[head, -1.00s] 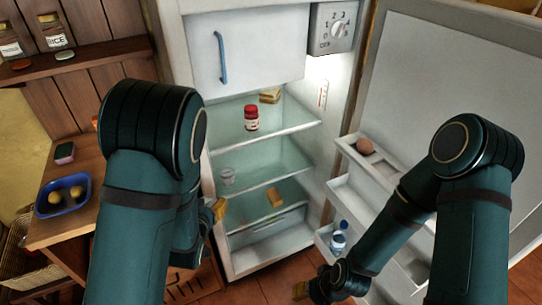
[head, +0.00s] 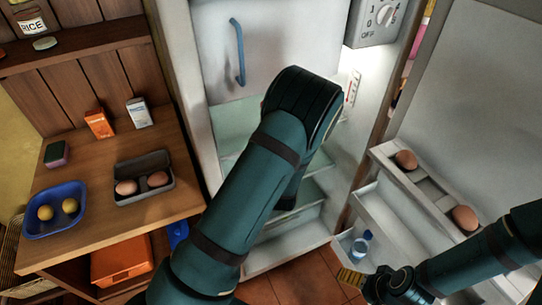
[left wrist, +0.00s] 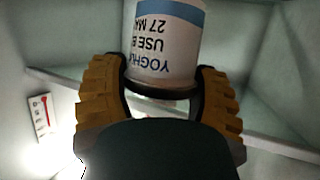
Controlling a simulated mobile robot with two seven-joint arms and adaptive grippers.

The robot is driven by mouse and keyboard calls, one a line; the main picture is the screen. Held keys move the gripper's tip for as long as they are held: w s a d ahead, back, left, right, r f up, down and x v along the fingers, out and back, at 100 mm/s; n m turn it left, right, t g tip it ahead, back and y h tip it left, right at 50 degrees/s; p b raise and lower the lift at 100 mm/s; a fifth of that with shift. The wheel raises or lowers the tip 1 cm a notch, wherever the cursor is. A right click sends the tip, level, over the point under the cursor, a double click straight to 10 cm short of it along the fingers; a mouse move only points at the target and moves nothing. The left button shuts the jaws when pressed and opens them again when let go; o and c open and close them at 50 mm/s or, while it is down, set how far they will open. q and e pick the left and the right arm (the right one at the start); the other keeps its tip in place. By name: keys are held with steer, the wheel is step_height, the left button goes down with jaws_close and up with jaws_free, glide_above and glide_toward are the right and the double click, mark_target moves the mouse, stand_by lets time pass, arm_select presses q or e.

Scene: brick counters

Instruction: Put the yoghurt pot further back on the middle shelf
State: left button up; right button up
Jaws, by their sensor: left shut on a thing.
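The yoghurt pot (left wrist: 165,45) is white with a blue band and dark print, and shows upside down in the left wrist view. My left gripper (left wrist: 163,82) is shut on it, with a finger on each side. In the head view my left arm reaches into the fridge and hides that gripper, the pot and most of the shelves. Only parts of the glass shelves (head: 317,189) show beside the arm, so I cannot tell the pot's height over the middle shelf. My right gripper (head: 352,277) is low by the door; its opening is unclear.
The open fridge door (head: 465,105) stands at the right, with eggs (head: 464,217) and a bottle (head: 362,243) in its racks. A pale shelf edge (left wrist: 280,146) crosses the left wrist view. A wooden counter (head: 85,225) with a blue dish (head: 55,230) is at the left.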

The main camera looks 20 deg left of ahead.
arm_select(q)
step_height(320, 180, down, 8)
steer(key=a+n+g+y, duration=0.3)
steer(key=n+y, duration=0.1)
steer(key=shift+w+f, duration=0.15)
steer(key=w+a+b, duration=0.1)
steer(key=w+a, duration=0.2)
steer(key=a, duration=0.1)
steer(key=w+a, duration=0.4)
steer(key=w+a+b, duration=0.1)
steer(key=w+a, duration=0.3)
steer(key=a, duration=0.1)
steer(key=shift+w+b, duration=0.2)
steer(key=shift+b, duration=0.15)
step_height(320, 180, down, 4)
steer(key=shift+r+b, duration=0.2)
steer(key=shift+b, duration=0.35)
steer(key=shift+r, duration=0.1)
steer(key=o, duration=1.3)
steer(key=shift+c, duration=0.2)
